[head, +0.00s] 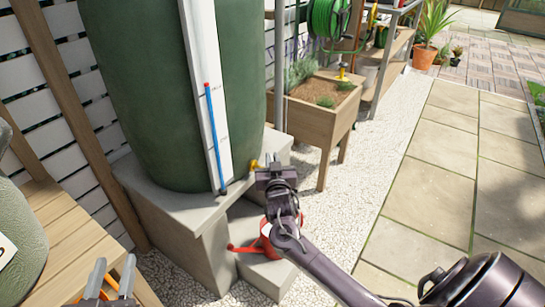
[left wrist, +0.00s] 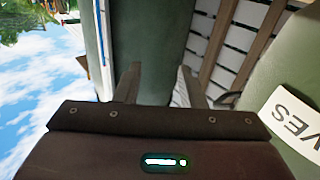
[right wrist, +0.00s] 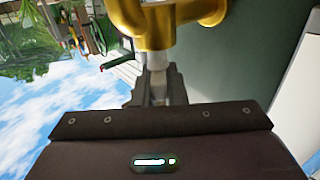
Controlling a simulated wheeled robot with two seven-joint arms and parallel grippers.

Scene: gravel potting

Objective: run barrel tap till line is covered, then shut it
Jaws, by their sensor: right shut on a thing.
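The green barrel (head: 150,90) stands on a grey block plinth. A white board on it carries a blue sight tube (head: 216,140) with a red top and small marks. The brass tap (head: 256,164) is low on the barrel's right and shows large in the right wrist view (right wrist: 150,25). My right gripper (head: 270,172) is shut on the tap's pale lever (right wrist: 157,75). A red can (head: 266,232) is under the tap; my arm hides most of it, and no line or water shows in it. My left gripper (head: 112,278) is open and empty at lower left.
A wooden bench (head: 65,245) with a grey-green container (head: 18,240) is at left. A wooden planter (head: 318,115) stands behind the tap, with a green hose reel (head: 327,17) beyond. Gravel and paving (head: 430,180) at right are clear.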

